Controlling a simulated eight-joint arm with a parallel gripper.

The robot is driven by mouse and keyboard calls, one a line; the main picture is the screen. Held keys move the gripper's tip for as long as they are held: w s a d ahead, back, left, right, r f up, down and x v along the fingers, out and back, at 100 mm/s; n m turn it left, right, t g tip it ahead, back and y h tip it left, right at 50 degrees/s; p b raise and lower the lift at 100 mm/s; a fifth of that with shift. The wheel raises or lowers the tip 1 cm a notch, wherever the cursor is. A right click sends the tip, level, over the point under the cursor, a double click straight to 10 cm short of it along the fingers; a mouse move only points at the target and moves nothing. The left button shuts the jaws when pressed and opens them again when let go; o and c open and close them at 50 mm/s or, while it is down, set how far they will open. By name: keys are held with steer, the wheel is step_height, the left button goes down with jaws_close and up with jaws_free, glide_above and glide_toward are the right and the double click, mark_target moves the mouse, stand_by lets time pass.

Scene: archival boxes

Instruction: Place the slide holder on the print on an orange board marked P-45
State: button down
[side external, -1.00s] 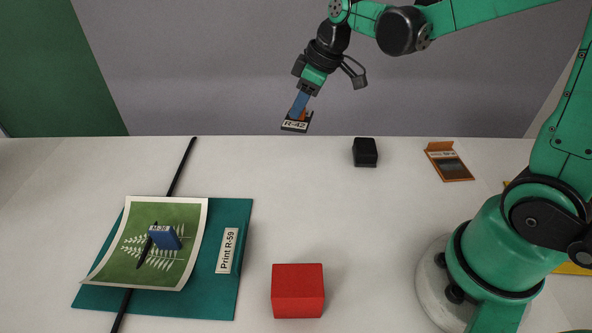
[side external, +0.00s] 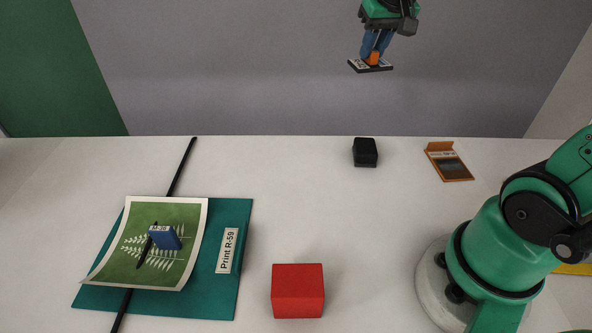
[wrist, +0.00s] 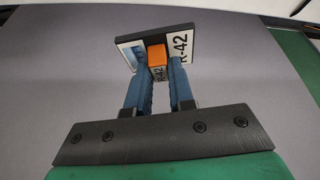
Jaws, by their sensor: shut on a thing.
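My gripper (side external: 372,56) is shut on a small dark plate (side external: 382,68) with an orange block on it, held high above the table's back edge. In the wrist view the plate (wrist: 128,41) shows a picture patch and a white label reading R-42; the orange block (wrist: 157,56) is between my blue fingers. I take this plate to be the slide holder. The only print (side external: 185,219) plainly in view is green with white fern leaves, on a teal board (side external: 225,290) labelled Print R-59. No P-45 marking is readable. A yellow-orange flat edge (side external: 575,269) shows behind my base, mostly hidden.
A blue block (side external: 165,238) and a dark slim thing lie on the fern print. A black rod (side external: 183,165) runs beneath the teal board. A red block (side external: 298,290), a black block (side external: 365,152) and an orange framed piece (side external: 448,162) stand apart. Mid-table is clear.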

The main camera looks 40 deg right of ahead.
steer(key=s+d+m+g+h, duration=0.2)
steer(key=s+d+m+g, duration=0.1)
steer(key=s+d+m, duration=0.55)
steer(key=m+g+y, duration=0.1)
steer(key=m+g, duration=0.3)
steer(key=m, duration=0.9)
glide_above(454, 163)
steer(key=w+a, duration=0.1)
steer(key=shift+n, duration=0.25)
step_height(454, 163, down, 19)
steer(key=shift+a+r, duration=0.15)
steer(key=shift+w, duration=0.1)
steer(key=c, duration=0.8)
jaws_free()
steer(key=shift+o, duration=0.2)
